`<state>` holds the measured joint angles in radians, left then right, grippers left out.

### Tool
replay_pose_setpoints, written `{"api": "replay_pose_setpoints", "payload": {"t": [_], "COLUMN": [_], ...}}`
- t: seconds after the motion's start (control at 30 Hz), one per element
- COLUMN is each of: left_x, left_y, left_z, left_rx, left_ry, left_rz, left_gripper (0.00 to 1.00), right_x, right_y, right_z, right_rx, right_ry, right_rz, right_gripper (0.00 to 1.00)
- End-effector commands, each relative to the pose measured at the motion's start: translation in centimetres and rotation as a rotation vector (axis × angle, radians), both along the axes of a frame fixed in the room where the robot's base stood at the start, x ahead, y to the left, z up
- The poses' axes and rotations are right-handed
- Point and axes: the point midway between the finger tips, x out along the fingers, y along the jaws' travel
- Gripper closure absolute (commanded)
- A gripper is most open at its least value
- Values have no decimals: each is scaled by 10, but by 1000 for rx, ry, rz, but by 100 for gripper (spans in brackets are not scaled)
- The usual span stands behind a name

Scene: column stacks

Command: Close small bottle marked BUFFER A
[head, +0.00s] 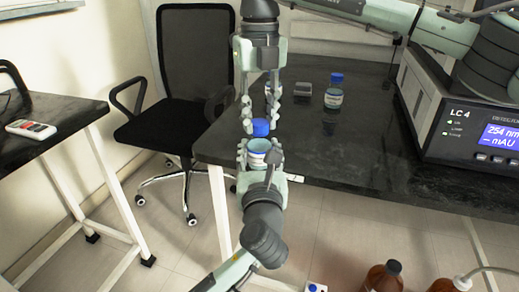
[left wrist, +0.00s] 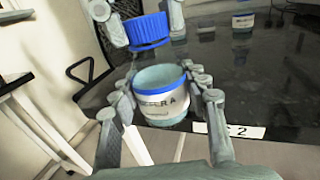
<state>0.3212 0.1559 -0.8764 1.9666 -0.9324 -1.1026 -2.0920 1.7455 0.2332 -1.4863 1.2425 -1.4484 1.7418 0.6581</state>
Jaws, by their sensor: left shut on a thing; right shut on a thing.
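The small bottle marked BUFFER A (left wrist: 162,104) is white with blue bands and has an open mouth. My left gripper (head: 259,156) is shut around it and holds it roughly upright off the bench's front edge; the bottle also shows in the head view (head: 258,146). My right gripper (head: 260,118) points down from above and is shut on a ribbed blue cap (left wrist: 147,31), which also shows in the head view (head: 261,128). The cap is above the bottle, apart from it, and looks slightly tilted and offset to the left in the left wrist view.
The LC 4 instrument (head: 475,125) is at the right. A chair (head: 178,125) is behind left; brown bottles (head: 384,277) are low at the front.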

Motion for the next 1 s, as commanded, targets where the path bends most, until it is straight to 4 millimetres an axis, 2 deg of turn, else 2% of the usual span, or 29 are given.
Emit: {"api": "replay_pose_setpoints", "payload": {"t": [0.13, 0.27, 0.3, 0.5, 0.83, 1.0], "left_x": [0, 0, 0, 0, 0, 0], "left_y": [0, 0, 0, 0, 0, 0], "left_z": [0, 0, 0, 0, 0, 0], "left_rx": [0, 0, 0, 0, 1, 1], "left_ry": [1, 1, 1, 1, 1, 1], "left_rz": [1, 1, 1, 1, 1, 1], "left_gripper": [100, 100, 100, 100, 100, 100], "right_x": [0, -1, -1, 0, 0, 0], "right_y": [0, 0, 0, 0, 0, 0], "right_z": [0, 0, 0, 0, 4, 28], "right_rx": [-1, -1, -1, 0, 0, 2], "right_ry": [1, 2, 2, 1, -1, -1], "right_rz": [-261, -245, -245, -243, -243, -244], "right_gripper": [100, 100, 67, 45, 45, 45]}}
